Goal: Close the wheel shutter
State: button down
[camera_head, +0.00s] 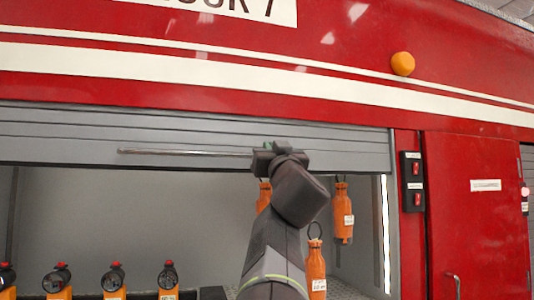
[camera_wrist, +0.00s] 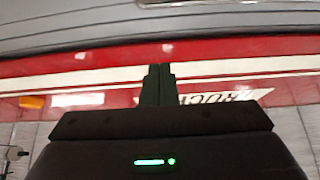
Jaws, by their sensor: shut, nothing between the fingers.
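The grey slatted shutter (camera_head: 70,128) hangs part way down over the top of a bay in the red truck, with the bay open below it. A thin horizontal bar handle (camera_head: 185,152) runs along its lower slats. My gripper (camera_head: 264,148) is in front of the shutter at the bar's right end; I cannot tell whether it touches. In the wrist view its fingers (camera_wrist: 157,72) are together and empty. A grey slatted surface, likely the shutter (camera_wrist: 60,32), fills the top there, with a short pale bar at the upper edge.
Orange bottles (camera_head: 343,220) hang on the bay's right side, behind and beside my arm. Several orange items with black-and-red tops (camera_head: 115,280) stand at lower left. A black switch panel (camera_head: 412,182) and a red door (camera_head: 475,225) are at right. An orange lamp (camera_head: 403,64) sits above.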

jog(key=p+x, duration=0.3)
jog(key=x, duration=0.8)
notch_tip(320, 180, down, 5)
jog(key=shift+d+r, duration=0.1)
jog(key=shift+r, duration=0.1)
notch_tip(320, 180, down, 48)
jog(key=b, duration=3.6)
jog(key=shift+b, duration=0.3)
